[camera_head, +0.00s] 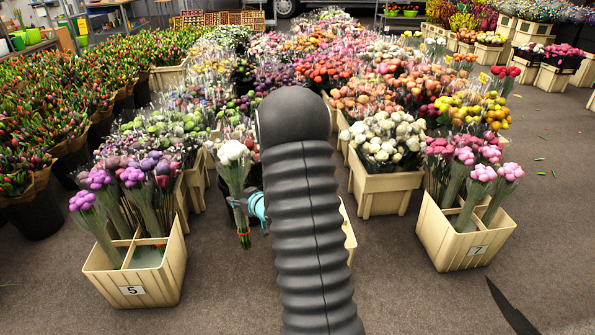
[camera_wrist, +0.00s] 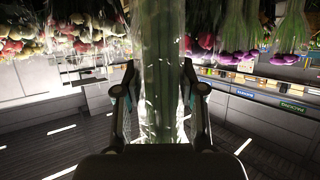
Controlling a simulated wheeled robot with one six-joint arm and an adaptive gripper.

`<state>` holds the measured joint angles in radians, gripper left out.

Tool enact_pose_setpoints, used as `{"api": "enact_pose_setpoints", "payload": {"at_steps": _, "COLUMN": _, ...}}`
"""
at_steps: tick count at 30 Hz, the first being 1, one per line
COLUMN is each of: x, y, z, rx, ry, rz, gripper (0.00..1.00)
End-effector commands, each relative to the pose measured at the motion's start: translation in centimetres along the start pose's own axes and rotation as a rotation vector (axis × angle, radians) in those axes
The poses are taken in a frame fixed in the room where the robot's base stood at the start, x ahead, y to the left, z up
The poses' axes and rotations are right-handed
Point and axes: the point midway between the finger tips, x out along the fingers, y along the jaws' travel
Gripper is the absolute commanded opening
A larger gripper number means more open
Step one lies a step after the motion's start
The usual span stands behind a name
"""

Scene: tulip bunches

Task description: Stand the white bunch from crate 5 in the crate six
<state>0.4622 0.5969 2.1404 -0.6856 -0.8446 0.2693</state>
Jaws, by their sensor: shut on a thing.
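The white bunch (camera_head: 233,153) hangs upright between crate 5 and the arm, blossoms on top, stems in clear wrap below. My gripper (camera_head: 246,207) is shut on its wrapped stems, which fill the space between the fingers in the wrist view (camera_wrist: 160,80). The bunch is clear of crate 5 (camera_head: 132,291), a pale crate at the left with purple bunches at its back and left and a bare front-right part. A pale crate edge (camera_head: 350,236) shows just right of my arm; it may be crate six, but its label and inside are hidden behind my arm.
Crate 7 (camera_head: 467,255) stands at the right with several pink bunches. A pale crate of white flowers (camera_head: 385,190) stands behind, and dense rows of flowers fill the back. The grey floor (camera_head: 395,285) is clear in front, between my arm and crate 7.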

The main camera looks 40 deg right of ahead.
Motion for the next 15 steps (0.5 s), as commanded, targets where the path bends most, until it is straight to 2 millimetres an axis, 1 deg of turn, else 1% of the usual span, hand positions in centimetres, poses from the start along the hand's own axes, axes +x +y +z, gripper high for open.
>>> {"api": "enact_pose_setpoints", "payload": {"at_steps": 1, "x": -1.1, "y": 2.7, "z": -0.9, "rx": -0.001, "ry": 0.003, "rz": 0.007, "gripper": 0.0}}
{"api": "enact_pose_setpoints", "payload": {"at_steps": 2, "x": -1.7, "y": 4.0, "z": -1.2, "rx": -0.002, "ry": 0.004, "rz": 0.005, "gripper": 0.0}}
{"api": "enact_pose_setpoints", "payload": {"at_steps": 3, "x": -2.5, "y": 5.7, "z": -1.5, "rx": -0.003, "ry": 0.003, "rz": 0.002, "gripper": 0.0}}
{"api": "enact_pose_setpoints", "payload": {"at_steps": 6, "x": -4.8, "y": 9.7, "z": -2.0, "rx": -0.003, "ry": 0.003, "rz": -0.002, "gripper": 0.0}}
{"api": "enact_pose_setpoints", "payload": {"at_steps": 9, "x": -6.9, "y": 12.9, "z": -2.1, "rx": -0.001, "ry": 0.002, "rz": -0.002, "gripper": 0.0}}
{"api": "enact_pose_setpoints", "payload": {"at_steps": 10, "x": -7.5, "y": 13.7, "z": -2.1, "rx": -0.002, "ry": 0.002, "rz": -0.002, "gripper": 0.0}}
{"api": "enact_pose_setpoints", "payload": {"at_steps": 12, "x": -8.6, "y": 15.2, "z": -2.0, "rx": -0.001, "ry": 0.002, "rz": -0.003, "gripper": 0.0}}
{"api": "enact_pose_setpoints", "payload": {"at_steps": 15, "x": -9.7, "y": 16.6, "z": -2.0, "rx": 0.001, "ry": 0.002, "rz": -0.001, "gripper": 0.0}}
